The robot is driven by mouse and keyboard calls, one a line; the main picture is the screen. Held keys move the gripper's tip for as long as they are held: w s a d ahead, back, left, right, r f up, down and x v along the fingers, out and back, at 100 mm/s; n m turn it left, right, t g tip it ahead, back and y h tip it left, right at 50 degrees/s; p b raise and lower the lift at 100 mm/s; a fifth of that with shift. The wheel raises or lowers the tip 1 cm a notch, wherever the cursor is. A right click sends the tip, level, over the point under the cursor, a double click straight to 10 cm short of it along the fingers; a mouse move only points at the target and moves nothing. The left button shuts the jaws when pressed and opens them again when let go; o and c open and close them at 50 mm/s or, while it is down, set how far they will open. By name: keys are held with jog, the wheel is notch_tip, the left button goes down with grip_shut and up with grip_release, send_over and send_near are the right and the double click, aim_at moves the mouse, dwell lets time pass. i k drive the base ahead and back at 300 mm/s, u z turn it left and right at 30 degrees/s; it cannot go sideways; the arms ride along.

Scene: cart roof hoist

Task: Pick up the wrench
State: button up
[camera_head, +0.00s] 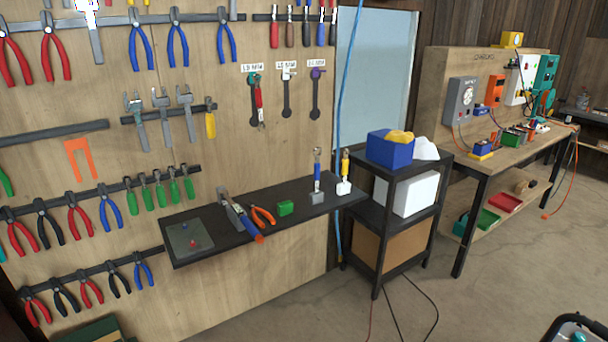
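A long tool with a grey metal head and a blue handle with an orange-red end (238,216) lies on the black wall shelf (290,196). It looks like a wrench, and its handle end reaches over the shelf's front edge. Several dark long-handled tools, perhaps ratchets or wrenches (286,97), hang on the board under white labels. One of them, on the left, has a red-handled tool in front of it. I cannot tell for certain which is the task's wrench. My gripper is not in view.
On the shelf are orange-handled pliers (263,216), a green block (286,208) and two upright tools (317,178) in small holders. A black cart (408,228) with a blue bin (389,150) stands right of the shelf. Cables cross the floor; open floor (500,285) lies right.

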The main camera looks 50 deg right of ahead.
aim_at(317, 166)
jog(key=k, duration=1.3)
jog(key=u, duration=0.4)
jog(key=i, duration=1.8)
jog(key=z, duration=0.85)
jog(key=i, duration=0.7)
jog(key=z, duration=0.45)
